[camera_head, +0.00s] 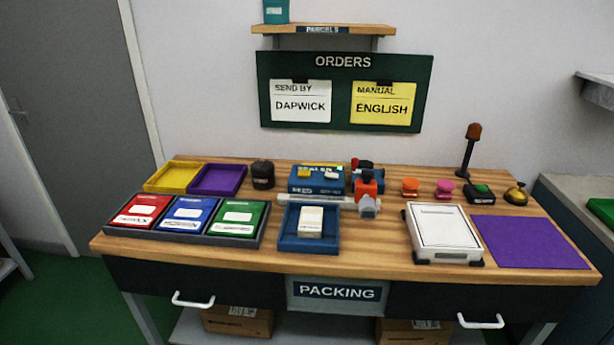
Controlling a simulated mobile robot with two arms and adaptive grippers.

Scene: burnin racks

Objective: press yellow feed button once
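A blue sealer machine (318,190) stands at the back middle of the wooden packing table. A small yellow button (304,173) sits on the left of its top face. A white button (331,176) sits to the right of the yellow one. Lettering on the machine's front is too small to read surely. Neither of my grippers is in view, and nothing touches the machine's top.
In front of the machine are a pale bar (325,201) and a blue tray (293,242) with a white box. A dark jar (262,174) stands left, a red-orange tape dispenser (366,186) right. A white scale (443,221) and purple mat (540,240) lie farther right.

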